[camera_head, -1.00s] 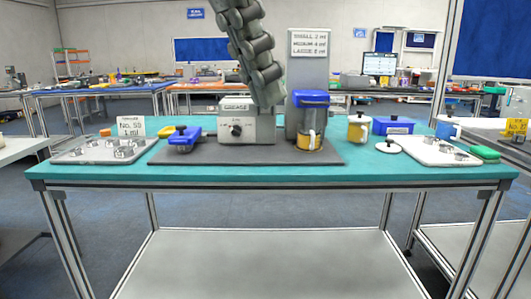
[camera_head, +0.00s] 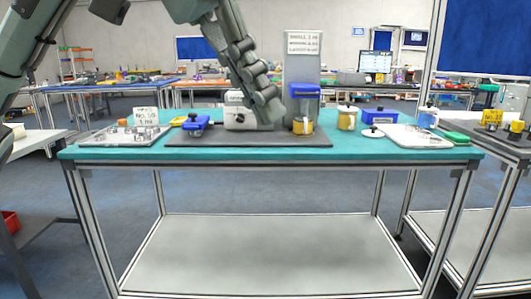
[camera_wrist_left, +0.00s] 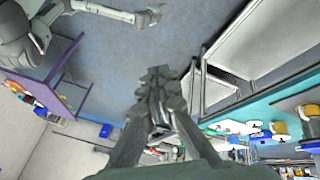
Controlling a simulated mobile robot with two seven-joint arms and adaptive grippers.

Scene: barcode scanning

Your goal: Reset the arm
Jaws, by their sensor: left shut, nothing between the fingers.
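My left gripper (camera_head: 264,112) comes in from the upper left in the head view, on its raised grey arm. Its ridged dark fingers are together, pointing down and slightly right, and hold nothing. In the picture they overlap the grey device on the teal table; the distance to it is unclear. The left wrist view shows the same gripper (camera_wrist_left: 156,98) shut and empty, with open floor beyond its tips. A grey arm, seemingly mine, reaches across the upper left of that view, ending in what looks like my right gripper (camera_wrist_left: 148,18); its fingers are too small to read.
Side tables stand left and right.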

